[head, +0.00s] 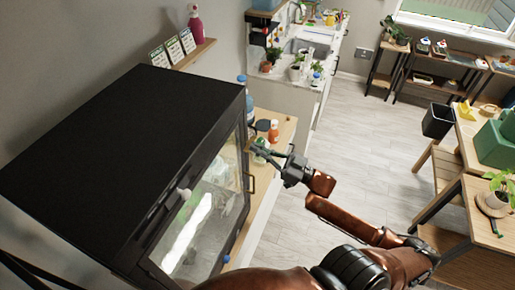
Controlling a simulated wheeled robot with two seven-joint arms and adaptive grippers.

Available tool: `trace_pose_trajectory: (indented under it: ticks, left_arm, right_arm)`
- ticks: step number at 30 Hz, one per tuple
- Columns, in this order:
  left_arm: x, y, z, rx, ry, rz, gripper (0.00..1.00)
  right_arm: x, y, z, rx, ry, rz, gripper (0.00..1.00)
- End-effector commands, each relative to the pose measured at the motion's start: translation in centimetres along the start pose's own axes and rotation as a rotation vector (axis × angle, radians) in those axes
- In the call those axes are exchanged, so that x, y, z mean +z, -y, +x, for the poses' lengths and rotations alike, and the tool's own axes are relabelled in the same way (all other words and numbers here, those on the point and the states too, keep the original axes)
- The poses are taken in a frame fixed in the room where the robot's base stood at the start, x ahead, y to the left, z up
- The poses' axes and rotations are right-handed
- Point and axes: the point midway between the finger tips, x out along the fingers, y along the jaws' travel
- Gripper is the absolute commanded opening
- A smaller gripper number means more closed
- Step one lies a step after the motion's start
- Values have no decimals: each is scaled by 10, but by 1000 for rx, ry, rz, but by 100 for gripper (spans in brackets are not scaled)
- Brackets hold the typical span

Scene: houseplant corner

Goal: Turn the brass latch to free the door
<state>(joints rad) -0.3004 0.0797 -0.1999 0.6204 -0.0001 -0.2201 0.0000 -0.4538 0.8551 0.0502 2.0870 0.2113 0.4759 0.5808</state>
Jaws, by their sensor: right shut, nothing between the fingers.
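A black cabinet (120,150) with a glass door (205,215) stands at the left. A brass-coloured bar handle (252,184) is on the door's right edge. A small brass-coloured piece, which looks like the latch (248,146), shows at the door edge above the handle. My right gripper (257,152) is shut and empty, with its fingertips close to this piece. I cannot tell whether they touch it or which way the latch is turned. The door looks closed. My left gripper is not in view.
Bottles, one with an orange top (273,131), stand on the wooden top (284,128) behind my right gripper. Seed packets (173,50) stand on a wall shelf. The floor (375,140) to the right is clear up to the wooden bench.

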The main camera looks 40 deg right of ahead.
Motion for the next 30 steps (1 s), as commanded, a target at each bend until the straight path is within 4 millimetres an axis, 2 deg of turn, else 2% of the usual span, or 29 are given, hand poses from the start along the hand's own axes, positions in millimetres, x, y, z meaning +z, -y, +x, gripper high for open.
trace_pose_trajectory:
  ticks: [16,30]
  left_arm:
    - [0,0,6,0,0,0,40]
    - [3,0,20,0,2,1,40]
  right_arm:
    - [4,1,-1,-46,1,-130,0]
    - [14,3,-5,-182,2,-522,0]
